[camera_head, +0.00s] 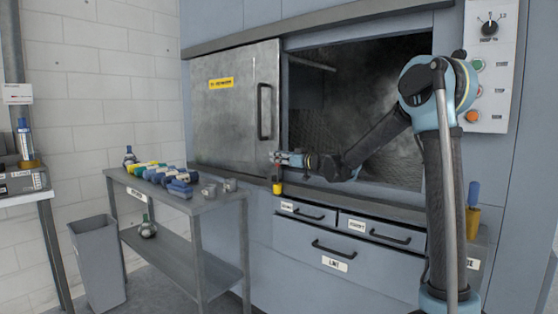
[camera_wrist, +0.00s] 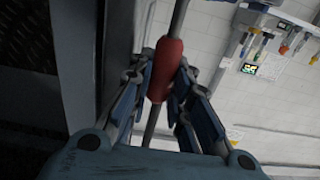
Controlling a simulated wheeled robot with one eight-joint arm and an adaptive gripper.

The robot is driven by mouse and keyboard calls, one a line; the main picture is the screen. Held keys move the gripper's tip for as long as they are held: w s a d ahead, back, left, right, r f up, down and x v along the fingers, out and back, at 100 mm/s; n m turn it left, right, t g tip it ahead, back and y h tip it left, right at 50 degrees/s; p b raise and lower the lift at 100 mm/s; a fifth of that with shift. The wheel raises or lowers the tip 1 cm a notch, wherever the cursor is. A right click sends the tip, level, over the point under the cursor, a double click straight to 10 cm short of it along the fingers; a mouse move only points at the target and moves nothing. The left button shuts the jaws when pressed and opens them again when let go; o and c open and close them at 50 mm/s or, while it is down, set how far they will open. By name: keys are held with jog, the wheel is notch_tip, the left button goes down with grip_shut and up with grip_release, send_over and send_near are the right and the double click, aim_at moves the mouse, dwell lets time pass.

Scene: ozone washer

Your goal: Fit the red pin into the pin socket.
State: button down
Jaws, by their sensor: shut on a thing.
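The red pin (camera_wrist: 165,68) is a thick red sleeve on a thin grey metal rod. In the wrist view it lies between my blue-padded fingers. My gripper (camera_wrist: 161,92) is shut on the red sleeve, and the rod runs out past both ends of it. In the head view my gripper (camera_head: 278,158) is at the lower right of the sliding door, in front of the washer opening's left edge.
A grey metal table (camera_head: 200,205) with several blue, green and yellow items stands left of my gripper. The washer's sliding door (camera_head: 225,110) covers the opening's left part. Drawers (camera_head: 340,250) lie below the sill. A grey bin (camera_head: 97,262) stands at the lower left.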

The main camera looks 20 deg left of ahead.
jog(key=shift+f, duration=1.5)
jog(key=c, duration=1.4)
grip_release()
jog(key=shift+d, duration=0.15)
jog(key=v, duration=1.1)
jog(key=shift+s+d+f, duration=0.1)
jog(key=shift+s+d, duration=0.05)
jog(key=shift+d, duration=0.25)
